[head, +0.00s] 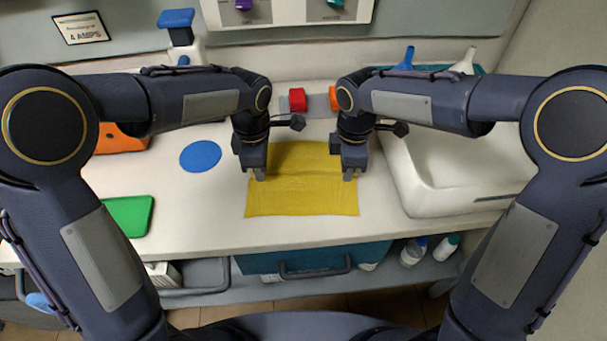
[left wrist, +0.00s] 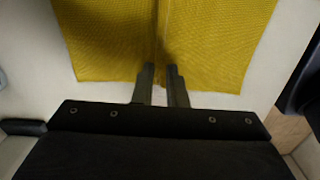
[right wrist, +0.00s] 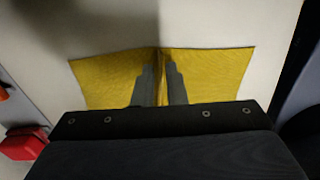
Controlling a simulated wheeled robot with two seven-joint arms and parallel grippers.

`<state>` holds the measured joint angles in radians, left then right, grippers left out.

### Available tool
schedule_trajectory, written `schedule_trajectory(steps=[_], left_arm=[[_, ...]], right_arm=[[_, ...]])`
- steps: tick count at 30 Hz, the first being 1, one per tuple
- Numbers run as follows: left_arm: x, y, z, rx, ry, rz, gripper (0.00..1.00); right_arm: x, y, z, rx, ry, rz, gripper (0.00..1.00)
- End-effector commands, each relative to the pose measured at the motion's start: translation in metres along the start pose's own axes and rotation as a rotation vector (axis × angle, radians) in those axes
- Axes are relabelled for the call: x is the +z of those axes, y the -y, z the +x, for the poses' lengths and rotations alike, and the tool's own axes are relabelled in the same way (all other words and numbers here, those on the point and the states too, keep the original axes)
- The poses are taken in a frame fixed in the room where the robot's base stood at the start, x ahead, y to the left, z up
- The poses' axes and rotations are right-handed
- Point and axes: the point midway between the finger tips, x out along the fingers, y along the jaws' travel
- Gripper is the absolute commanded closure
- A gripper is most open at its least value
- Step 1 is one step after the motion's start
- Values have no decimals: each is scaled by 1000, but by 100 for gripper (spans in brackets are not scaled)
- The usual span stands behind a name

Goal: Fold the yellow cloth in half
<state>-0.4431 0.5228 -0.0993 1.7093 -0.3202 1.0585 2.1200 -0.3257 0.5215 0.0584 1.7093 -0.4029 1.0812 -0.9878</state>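The yellow cloth (head: 300,200) lies on the white worktop between my two arms. A raised crease runs across its middle from side to side. My left gripper (head: 260,175) is at the cloth's left edge. My right gripper (head: 350,175) is at its right edge. In the left wrist view the cloth (left wrist: 215,40) rises into a ridge between the close-set fingers (left wrist: 162,80). The right wrist view shows the same ridge in the cloth (right wrist: 210,70) between the fingers (right wrist: 159,80). Both grippers appear shut on the ridge. The pinched cloth itself is partly hidden.
A blue disc (head: 200,156) and a green pad (head: 128,214) lie to the left. A red block (head: 297,99) and an orange block (head: 334,98) stand behind the cloth. A white basin (head: 450,190) is close on the right. The worktop before the cloth is clear.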

Motion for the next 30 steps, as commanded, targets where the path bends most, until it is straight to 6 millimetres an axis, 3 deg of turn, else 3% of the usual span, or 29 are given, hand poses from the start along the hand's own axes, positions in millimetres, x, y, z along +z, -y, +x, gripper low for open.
schedule_trajectory(steps=[5,19,30], left_arm=[[0,0,1,-2,-1,0,100],[0,0,-1,-2,-1,0,100],[0,0,-32,-1,-1,0,100]], right_arm=[[0,0,1,-1,1,0,100],[0,0,-1,-2,1,0,100],[0,0,-32,-1,0,0,100]])
